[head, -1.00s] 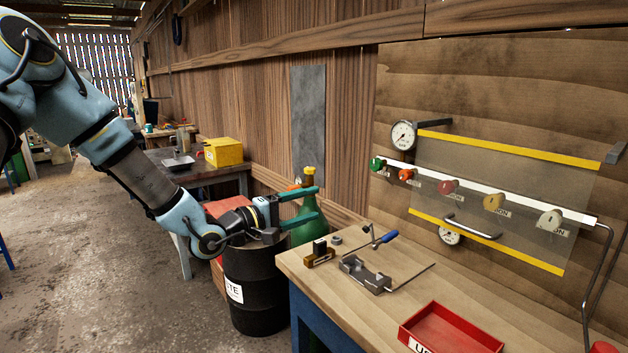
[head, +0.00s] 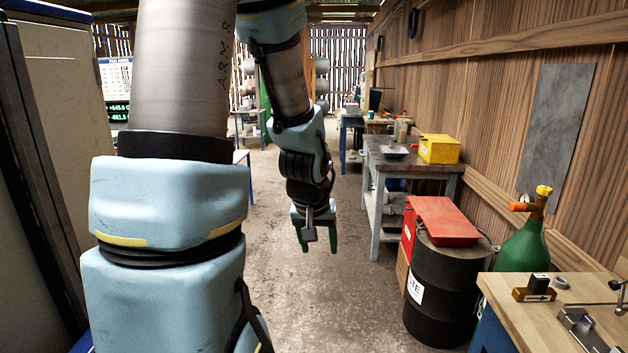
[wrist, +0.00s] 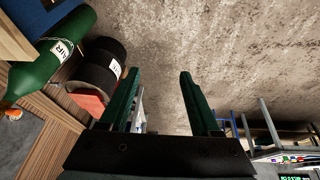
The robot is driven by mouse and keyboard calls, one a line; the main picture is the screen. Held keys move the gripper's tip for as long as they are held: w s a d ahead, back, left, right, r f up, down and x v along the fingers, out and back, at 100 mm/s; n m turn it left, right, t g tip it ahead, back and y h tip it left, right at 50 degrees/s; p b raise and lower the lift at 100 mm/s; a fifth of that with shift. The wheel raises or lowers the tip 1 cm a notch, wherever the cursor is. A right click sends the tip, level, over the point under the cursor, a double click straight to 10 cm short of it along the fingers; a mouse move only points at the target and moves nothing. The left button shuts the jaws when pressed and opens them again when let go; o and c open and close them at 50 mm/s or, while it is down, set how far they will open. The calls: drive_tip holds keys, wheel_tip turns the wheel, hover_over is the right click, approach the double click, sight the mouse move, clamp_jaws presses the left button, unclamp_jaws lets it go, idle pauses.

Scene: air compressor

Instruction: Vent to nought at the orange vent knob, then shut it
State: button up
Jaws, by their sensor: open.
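The orange vent knob is not in view now, and neither is the panel of coloured knobs with its gauges. My gripper (head: 318,246) points down over the open concrete floor in the middle of the head view, left of the workbench. Its two dark green fingers also show in the wrist view (wrist: 159,75). They are apart with nothing between them, and only floor shows beyond.
A green air cylinder (head: 523,247) with an orange fitting stands beside the workbench (head: 540,327) at right. A black waste drum (head: 440,287), a red lid-like sheet (head: 443,220) and a side table (head: 385,152) with a yellow box (head: 439,149) line the right wall. The floor (head: 350,300) is clear.

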drive_tip(key=s+a+r+g+y, duration=0.1)
drive_tip(key=s+a+r+g, duration=0.1)
drive_tip(key=s+a, duration=0.5)
drive_tip(key=shift+s+a, duration=0.4)
drive_tip(key=shift+s, duration=0.15)
drive_tip(key=shift+w, duration=0.1)
idle(1.7)
